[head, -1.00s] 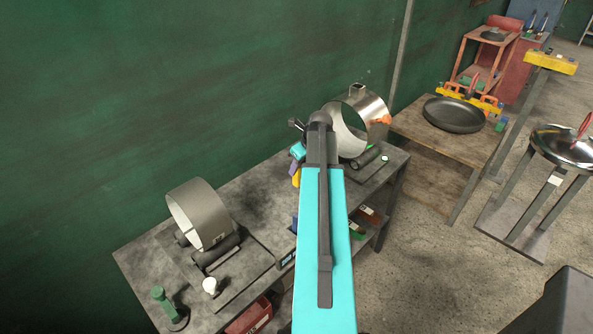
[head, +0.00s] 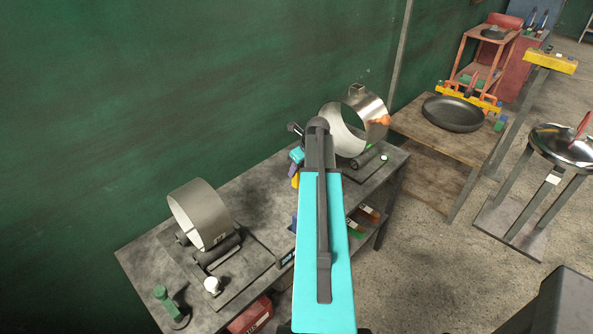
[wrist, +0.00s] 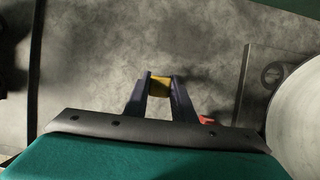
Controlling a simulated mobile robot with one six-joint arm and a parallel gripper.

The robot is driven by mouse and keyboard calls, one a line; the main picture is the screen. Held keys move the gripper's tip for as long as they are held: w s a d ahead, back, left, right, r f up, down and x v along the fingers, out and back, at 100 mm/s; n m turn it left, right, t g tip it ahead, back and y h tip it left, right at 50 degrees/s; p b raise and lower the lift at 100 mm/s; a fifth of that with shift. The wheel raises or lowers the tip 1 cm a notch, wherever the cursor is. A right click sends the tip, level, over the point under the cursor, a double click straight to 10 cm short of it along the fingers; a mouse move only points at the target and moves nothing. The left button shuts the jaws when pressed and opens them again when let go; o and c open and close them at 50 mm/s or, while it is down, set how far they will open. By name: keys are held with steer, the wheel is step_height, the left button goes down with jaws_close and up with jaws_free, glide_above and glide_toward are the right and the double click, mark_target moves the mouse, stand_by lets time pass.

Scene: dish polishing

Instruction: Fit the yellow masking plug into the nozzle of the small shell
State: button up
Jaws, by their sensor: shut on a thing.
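My gripper (wrist: 160,80) is shut on the yellow masking plug (wrist: 160,87), which sits between its two dark fingertips in the wrist view. In the head view the plug (head: 295,181) shows as a small yellow patch left of my teal arm, above the grey bench. A plain grey shell (head: 200,214) lies on its side on rollers at the left; it looks the smaller of two. I cannot make out a nozzle on it. The plug is apart from both shells.
The grey bench (head: 258,195) is mostly clear between the shells. A green-handled item (head: 165,300) and a white knob (head: 212,286) stand at its near end. A pale curved surface (wrist: 302,115) is close at the wrist view's right. The green wall is behind.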

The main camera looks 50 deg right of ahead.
steer(key=shift+f, duration=0.5)
steer(key=shift+f, duration=0.1)
steer(key=o, duration=1.1)
steer(key=shift+c, duration=0.2)
steer(key=b+v, duration=0.2)
steer(key=v, duration=1)
steer(key=shift+w, duration=0.1)
